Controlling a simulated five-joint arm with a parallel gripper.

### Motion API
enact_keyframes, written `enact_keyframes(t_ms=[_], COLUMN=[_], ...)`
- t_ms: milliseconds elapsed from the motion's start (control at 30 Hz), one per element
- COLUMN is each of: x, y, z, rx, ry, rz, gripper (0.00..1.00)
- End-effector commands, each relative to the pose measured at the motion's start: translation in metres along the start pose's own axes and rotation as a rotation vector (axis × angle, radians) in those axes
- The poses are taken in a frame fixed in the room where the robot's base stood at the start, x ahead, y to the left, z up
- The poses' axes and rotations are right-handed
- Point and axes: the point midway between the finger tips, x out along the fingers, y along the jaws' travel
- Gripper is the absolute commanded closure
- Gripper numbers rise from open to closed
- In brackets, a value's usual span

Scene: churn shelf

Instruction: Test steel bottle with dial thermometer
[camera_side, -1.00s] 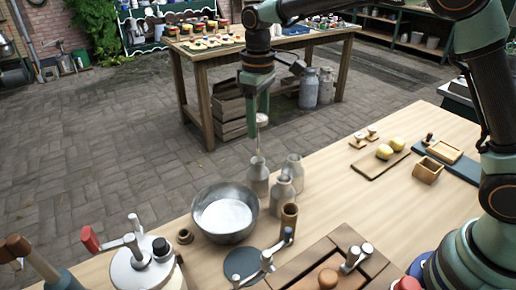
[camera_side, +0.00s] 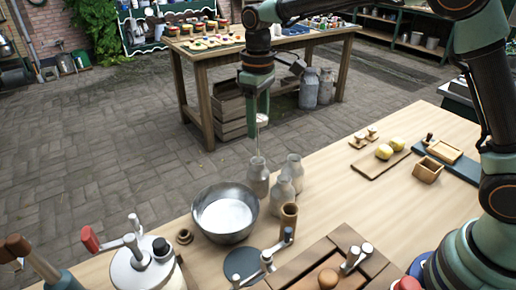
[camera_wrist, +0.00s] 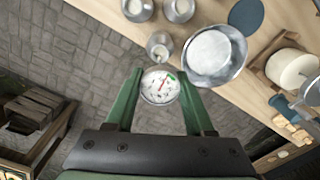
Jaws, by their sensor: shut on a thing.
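My gripper (camera_side: 259,114) is shut on the dial thermometer (camera_side: 262,120), which hangs with its thin stem pointing down. Its round white dial with a red needle and a green mark faces up between the fingers in the wrist view (camera_wrist: 160,86). The stem's lower end is at the mouth of the left steel bottle (camera_side: 258,180); I cannot tell whether its tip is inside. This bottle is just above the dial in the wrist view (camera_wrist: 159,46). Two similar bottles stand beside it, one in front (camera_side: 281,197) and one to the right (camera_side: 294,168).
A metal bowl of white liquid (camera_side: 224,213) stands close left of the bottles. A brown cup (camera_side: 288,217) and a dark round disc (camera_side: 244,263) are in front. A board with yellow lumps (camera_side: 381,161) lies right. The bench's far edge is close behind the bottles.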

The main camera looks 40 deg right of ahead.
Motion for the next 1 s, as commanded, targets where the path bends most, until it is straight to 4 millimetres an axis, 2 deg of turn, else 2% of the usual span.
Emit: enact_keyframes(t_ms=[1000], x=[0.016], y=[0.000], z=[0.000], rx=[0.000], ry=[-0.001], rz=[0.000], gripper=[0.84])
